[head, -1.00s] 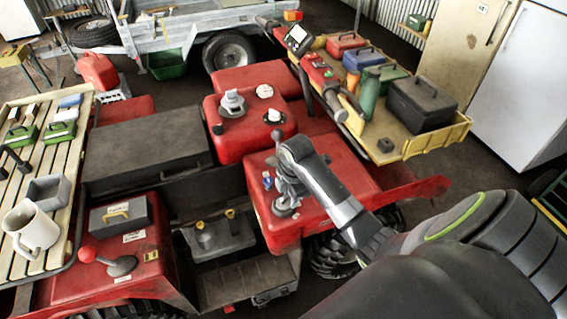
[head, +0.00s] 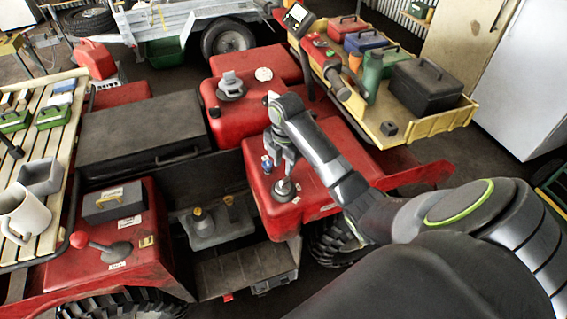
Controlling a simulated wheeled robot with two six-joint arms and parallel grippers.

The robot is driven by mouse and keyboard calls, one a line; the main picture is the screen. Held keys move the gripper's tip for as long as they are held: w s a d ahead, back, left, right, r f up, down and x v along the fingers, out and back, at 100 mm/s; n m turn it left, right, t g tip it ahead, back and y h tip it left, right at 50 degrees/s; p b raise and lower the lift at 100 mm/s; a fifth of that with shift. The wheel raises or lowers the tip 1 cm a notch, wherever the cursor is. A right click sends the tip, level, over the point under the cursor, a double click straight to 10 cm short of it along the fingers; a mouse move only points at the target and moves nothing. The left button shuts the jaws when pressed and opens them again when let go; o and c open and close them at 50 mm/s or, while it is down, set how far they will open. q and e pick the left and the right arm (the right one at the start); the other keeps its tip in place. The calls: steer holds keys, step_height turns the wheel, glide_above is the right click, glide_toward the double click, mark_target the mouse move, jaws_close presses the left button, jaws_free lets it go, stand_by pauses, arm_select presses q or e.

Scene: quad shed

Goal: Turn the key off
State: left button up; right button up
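My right gripper (head: 283,160) points down over the red right fender (head: 318,165) of the vehicle, its arm coming in from the right. It is just above a round dark base with a pale top (head: 285,190). A small blue piece (head: 266,165), perhaps the key or its tag, stands close to the left of the fingers. Whether the fingers touch it, and how far apart they are, is too small to tell. The key's shape and turned position cannot be made out. My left gripper is not in view.
A lever with a red knob (head: 79,240) and a grey case (head: 115,202) sit on the left fender. A slatted bench (head: 58,150) with a mug (head: 22,213) is at left. A yellow tray (head: 432,130) with toolboxes and a green bottle (head: 373,75) is behind right.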

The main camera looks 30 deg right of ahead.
mark_target(284, 179)
step_height(284, 179, down, 3)
steer(key=b, duration=0.2)
steer(key=shift+f+b, duration=0.1)
steer(key=shift+b, duration=0.2)
steer(key=shift+f+b, duration=0.3)
steer(key=shift+f, duration=1.3)
jaws_close()
